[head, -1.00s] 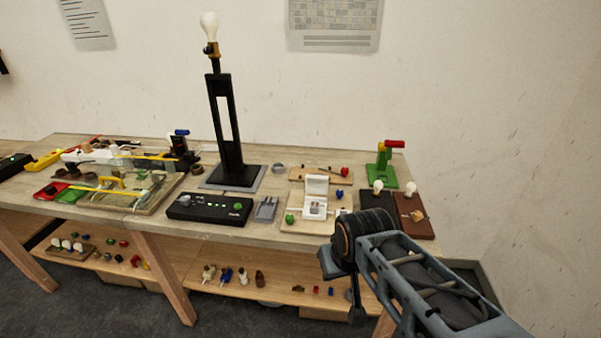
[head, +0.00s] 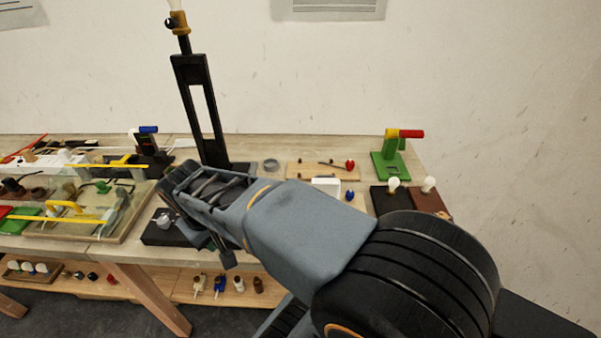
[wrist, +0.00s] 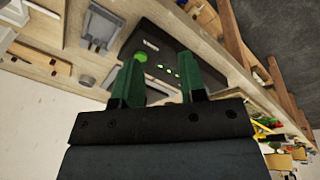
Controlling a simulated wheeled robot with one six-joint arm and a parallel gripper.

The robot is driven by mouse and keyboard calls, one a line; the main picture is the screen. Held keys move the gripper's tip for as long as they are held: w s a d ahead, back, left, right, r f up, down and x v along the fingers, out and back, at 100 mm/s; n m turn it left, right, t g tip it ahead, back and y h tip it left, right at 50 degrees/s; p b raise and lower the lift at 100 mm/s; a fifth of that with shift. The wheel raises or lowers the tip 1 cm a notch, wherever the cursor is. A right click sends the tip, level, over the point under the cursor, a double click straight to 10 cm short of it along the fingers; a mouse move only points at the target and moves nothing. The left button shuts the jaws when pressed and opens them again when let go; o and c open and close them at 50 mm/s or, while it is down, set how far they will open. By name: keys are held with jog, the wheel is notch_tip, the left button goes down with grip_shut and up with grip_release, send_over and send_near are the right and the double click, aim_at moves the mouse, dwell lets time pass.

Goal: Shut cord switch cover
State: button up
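In the head view the white upright piece (head: 326,186), which looks like the raised cord switch cover, shows only its upper part above my arm. The switch base below it is hidden behind my arm. In the wrist view my gripper (wrist: 158,74) has its two green fingers spread apart with nothing between them. It hangs over the bench by the black control box (wrist: 165,55) with a green knob. The cover cannot be made out in the wrist view. In the head view my gripper is hard to make out behind my own arm.
The tall black lamp stand (head: 200,110) rises behind my arm. A green stand with a red handle (head: 390,160) and two bulbs on dark boards are at the right. A grey double block (wrist: 100,27) lies beside the control box.

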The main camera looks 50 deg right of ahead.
jog(key=w+d+f+m+g+h, duration=0.1)
jog(key=w+d+m+g+h, duration=0.2)
jog(key=d, duration=0.5)
jog(key=w+d+f+m+g+h, duration=0.2)
jog(key=d+g, duration=0.4)
jog(key=d, duration=0.2)
jog(key=m+g+h+b, duration=0.1)
jog(key=m+g+h, duration=0.35)
jog(key=g, duration=0.25)
send_near(321, 176)
jog(key=shift+m+y, duration=0.35)
jog(key=shift+y, duration=0.1)
jog(key=p+x, duration=0.1)
jog(key=x, duration=0.4)
jog(key=p+x, duration=0.1)
jog(key=x, duration=0.4)
jog(key=shift+w+d+p, duration=0.2)
jog(key=shift+d+p, duration=0.1)
jog(key=shift+p, duration=0.1)
jog(key=shift+c, duration=0.4)
grip_shut()
jog(key=shift+a, duration=0.1)
